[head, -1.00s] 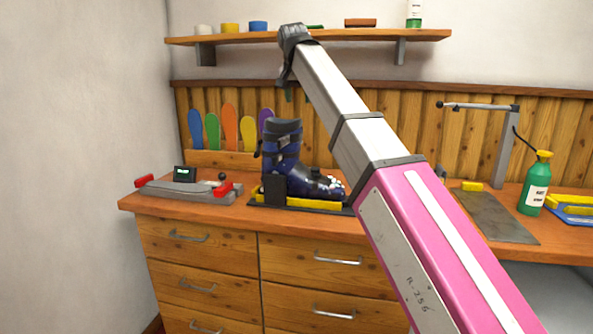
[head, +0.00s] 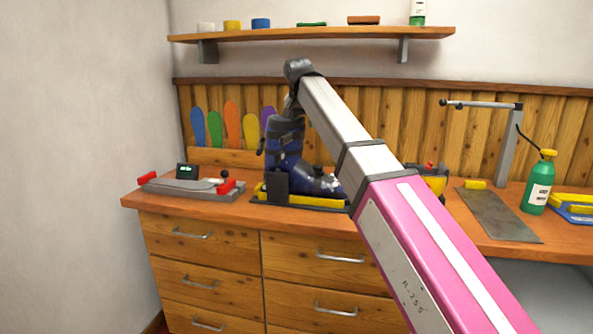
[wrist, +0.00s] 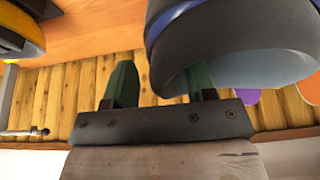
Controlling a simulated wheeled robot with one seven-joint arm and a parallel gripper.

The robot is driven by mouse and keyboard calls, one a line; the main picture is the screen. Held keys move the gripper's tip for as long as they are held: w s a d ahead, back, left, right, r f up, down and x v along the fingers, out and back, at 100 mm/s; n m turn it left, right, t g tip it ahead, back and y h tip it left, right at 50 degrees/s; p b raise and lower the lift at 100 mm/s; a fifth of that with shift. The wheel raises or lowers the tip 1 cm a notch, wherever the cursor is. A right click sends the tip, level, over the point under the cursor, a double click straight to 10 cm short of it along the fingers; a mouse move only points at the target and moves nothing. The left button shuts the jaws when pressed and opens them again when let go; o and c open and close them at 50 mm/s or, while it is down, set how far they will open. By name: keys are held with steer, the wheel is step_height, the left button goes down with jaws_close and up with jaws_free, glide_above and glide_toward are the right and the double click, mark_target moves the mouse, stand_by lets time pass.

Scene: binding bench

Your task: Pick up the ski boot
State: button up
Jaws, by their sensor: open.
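The ski boot (head: 283,152) is dark blue and black and stands upright on the bench, its toe to the right. It sits in a black and yellow holder (head: 310,201). My gripper (head: 291,104) is above the boot's cuff, pointing down, its fingers small and partly hidden in the head view. In the wrist view, my gripper (wrist: 161,75) has its two dark green fingers apart. The cuff of the boot (wrist: 235,45) fills the upper right. One finger is left of the cuff and the other overlaps its opening; I cannot tell if they touch it.
A grey device with red ends (head: 192,187) lies left of the boot. A yellow and black thing (head: 433,180) stands partly behind my arm. A green bottle (head: 538,185) and a metal plate (head: 500,216) are on the right. A wooden shelf (head: 330,34) runs above.

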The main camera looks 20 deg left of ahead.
jaws_close()
stand_by(1.4)
